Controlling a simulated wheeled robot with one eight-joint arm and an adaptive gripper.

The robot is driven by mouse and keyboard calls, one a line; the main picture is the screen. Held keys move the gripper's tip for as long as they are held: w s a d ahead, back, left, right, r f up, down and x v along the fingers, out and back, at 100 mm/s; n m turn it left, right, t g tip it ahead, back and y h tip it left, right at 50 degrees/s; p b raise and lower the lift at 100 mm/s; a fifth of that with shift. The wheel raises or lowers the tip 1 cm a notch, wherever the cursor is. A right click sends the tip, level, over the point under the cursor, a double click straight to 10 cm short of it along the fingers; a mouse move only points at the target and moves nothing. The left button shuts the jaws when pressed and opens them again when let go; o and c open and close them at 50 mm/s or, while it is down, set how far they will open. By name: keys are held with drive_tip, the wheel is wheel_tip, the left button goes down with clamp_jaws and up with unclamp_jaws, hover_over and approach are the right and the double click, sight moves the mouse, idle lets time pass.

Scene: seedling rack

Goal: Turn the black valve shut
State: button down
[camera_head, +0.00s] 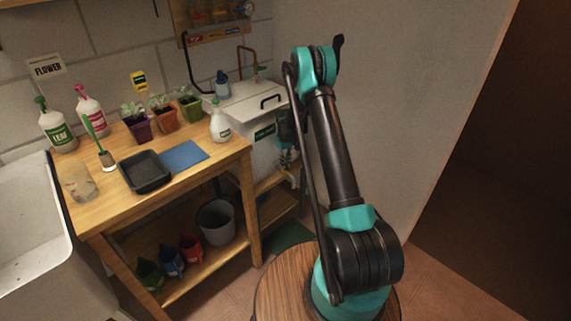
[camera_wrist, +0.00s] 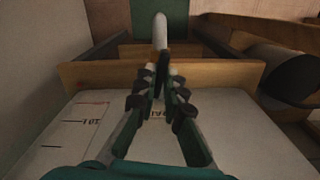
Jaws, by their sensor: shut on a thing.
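The white tank (camera_head: 265,140) stands right of the bench, and its front with scale marks fills the lower wrist view (camera_wrist: 80,125). A pale upright spout (camera_wrist: 160,32) shows just beyond my fingertips. My gripper (camera_wrist: 162,72) is shut at the base of this spout, on a small dark part that looks like the black valve (camera_wrist: 162,62). The fingers cover most of the valve, so its turn angle cannot be told. In the head view my gripper (camera_head: 287,153) is at the tank's front, partly hidden by my arm.
A wooden shelf edge (camera_wrist: 205,73) lies below the spout, with a green mat (camera_wrist: 160,18) beyond it. A grey bucket (camera_head: 217,222) stands on the lower shelf. The bench holds potted seedlings, a black tray (camera_head: 146,172) and a spray bottle (camera_head: 220,123). A wall is close on the right.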

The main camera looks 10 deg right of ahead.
drive_tip(key=m, duration=0.4)
drive_tip(key=shift+m, duration=0.3)
drive_tip(key=m, duration=0.3)
drive_tip(key=shift+m, duration=0.4)
drive_tip(key=m, duration=0.7)
drive_tip(key=c, duration=1.6)
unclamp_jaws()
wheel_tip(320, 180, up, 12)
drive_tip(key=shift+r, duration=0.1)
